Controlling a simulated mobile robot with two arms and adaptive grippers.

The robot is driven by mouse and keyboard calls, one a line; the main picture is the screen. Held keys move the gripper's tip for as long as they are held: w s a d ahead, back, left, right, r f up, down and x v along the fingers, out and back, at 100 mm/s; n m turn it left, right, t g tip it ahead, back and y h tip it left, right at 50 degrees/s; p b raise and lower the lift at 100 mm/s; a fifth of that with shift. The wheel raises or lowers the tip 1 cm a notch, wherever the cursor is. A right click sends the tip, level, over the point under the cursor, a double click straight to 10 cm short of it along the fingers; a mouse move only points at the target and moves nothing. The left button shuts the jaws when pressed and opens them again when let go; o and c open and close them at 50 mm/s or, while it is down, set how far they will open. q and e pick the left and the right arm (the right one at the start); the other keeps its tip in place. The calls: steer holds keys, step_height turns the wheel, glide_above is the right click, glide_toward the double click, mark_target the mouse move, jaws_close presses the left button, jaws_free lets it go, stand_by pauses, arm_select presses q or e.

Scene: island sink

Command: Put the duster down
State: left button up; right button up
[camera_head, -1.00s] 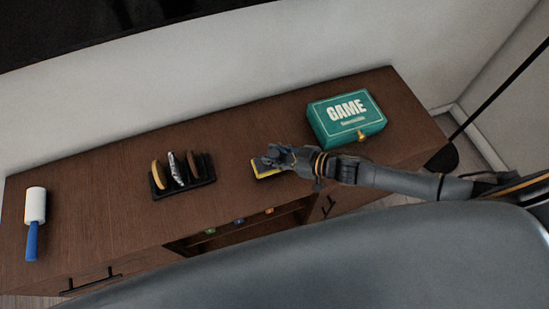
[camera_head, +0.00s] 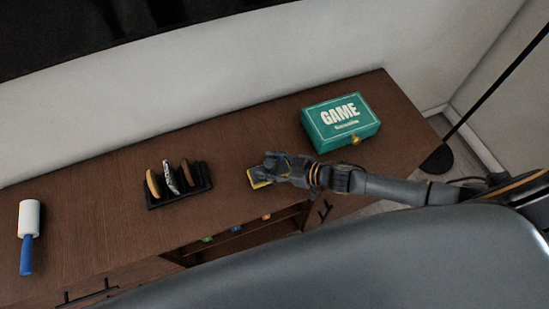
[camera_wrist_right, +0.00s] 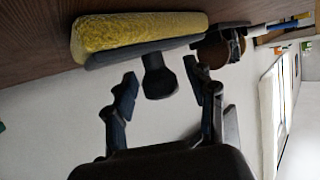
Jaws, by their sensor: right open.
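The duster (camera_head: 258,183) is a block with a yellow pad, at the front middle of the brown wooden cabinet top. In the right wrist view its yellow pad (camera_wrist_right: 140,36) lies along the wood surface, with a grey back and a dark knob handle. My right gripper (camera_head: 274,169) is over it and hides much of it in the head view. In the right wrist view the jaws (camera_wrist_right: 160,80) are open, one finger on each side of the knob, with gaps visible. My left gripper is not in view.
A green game box (camera_head: 341,124) is behind and right of my right gripper. A black rack (camera_head: 181,189) with several upright pieces stands to the left. A white roller with a blue handle (camera_head: 27,237) lies at the far left. Bare wood lies between rack and roller.

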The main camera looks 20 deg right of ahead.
steer(key=v, duration=1.2)
steer(key=shift+r, duration=0.15)
steer(key=w+a+r+m+h, duration=0.1)
steer(key=a+r+m+h, duration=0.1)
steer(key=a+m+h, duration=0.3)
steer(key=s+d+r+m+g+h, duration=0.1)
steer(key=s+d+g+h, duration=0.15)
steer(key=s, duration=0.35)
steer(key=s+d+r+m+g+h, duration=0.1)
steer(key=s+d+g+h, duration=0.15)
steer(key=s, duration=0.35)
step_height(320, 180, down, 26)
steer(key=s+g, duration=0.2)
steer(key=s+d+f+g, duration=0.1)
steer(key=s+d+f, duration=0.1)
steer(key=s+f, duration=1.3)
steer(key=shift+s, duration=0.3)
